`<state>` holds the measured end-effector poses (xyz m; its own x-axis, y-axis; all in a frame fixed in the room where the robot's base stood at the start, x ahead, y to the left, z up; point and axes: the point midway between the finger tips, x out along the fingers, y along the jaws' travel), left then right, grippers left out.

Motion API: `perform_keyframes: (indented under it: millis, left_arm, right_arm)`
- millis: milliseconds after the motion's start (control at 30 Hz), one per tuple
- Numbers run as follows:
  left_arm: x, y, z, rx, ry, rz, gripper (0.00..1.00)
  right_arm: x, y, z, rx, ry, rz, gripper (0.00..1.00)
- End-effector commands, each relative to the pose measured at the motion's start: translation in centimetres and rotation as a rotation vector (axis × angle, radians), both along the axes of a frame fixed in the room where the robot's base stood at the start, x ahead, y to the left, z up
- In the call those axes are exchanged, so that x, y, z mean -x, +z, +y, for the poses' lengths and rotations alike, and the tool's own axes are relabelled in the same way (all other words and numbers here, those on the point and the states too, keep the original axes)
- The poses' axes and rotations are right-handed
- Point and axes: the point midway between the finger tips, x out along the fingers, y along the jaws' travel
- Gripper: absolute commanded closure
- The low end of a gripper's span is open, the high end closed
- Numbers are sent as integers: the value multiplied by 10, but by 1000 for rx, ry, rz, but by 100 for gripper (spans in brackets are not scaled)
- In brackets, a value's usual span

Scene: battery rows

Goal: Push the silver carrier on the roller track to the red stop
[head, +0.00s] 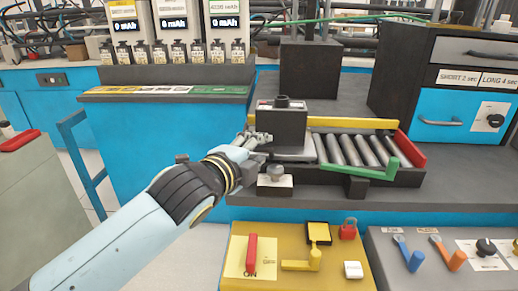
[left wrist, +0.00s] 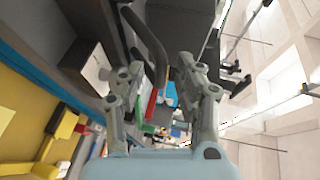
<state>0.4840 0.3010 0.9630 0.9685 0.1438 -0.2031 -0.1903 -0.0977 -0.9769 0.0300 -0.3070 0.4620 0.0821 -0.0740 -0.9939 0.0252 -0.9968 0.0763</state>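The red stop (head: 410,150) stands at the track's right end; bare rollers lie between. My left gripper (head: 262,137) is at the left side of the dark box, close to it; I cannot tell whether it touches. In the left wrist view its two fingers (left wrist: 160,72) are apart, with nothing clearly held between them. The box hides part of the carrier. My right gripper is not in view.
A yellow rail (head: 338,122) runs along the track's back, and a green lever (head: 368,171) lies across its front. A small block with a knob (head: 275,180) stands at the front left. A yellow control panel (head: 240,278) is below. Several small batteries (head: 180,52) line the back left.

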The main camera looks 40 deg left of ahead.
Motion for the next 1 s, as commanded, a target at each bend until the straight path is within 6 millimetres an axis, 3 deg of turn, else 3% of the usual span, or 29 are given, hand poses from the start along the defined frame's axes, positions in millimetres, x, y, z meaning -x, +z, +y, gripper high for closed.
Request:
perform_keyframes:
  millis: [133, 400, 667, 1000]
  left_arm:
    - [-10, -2, 2, 0, 0, 1, 66]
    - [-11, -3, 2, 1, 0, 1, 66]
    - [-10, -3, 2, 1, 0, 1, 100]
    - [-10, -3, 2, 1, 1, 3, 100]
  right_arm:
    - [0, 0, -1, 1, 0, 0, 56]
    - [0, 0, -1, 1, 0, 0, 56]
    - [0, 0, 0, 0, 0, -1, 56]
    - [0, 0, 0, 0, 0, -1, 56]
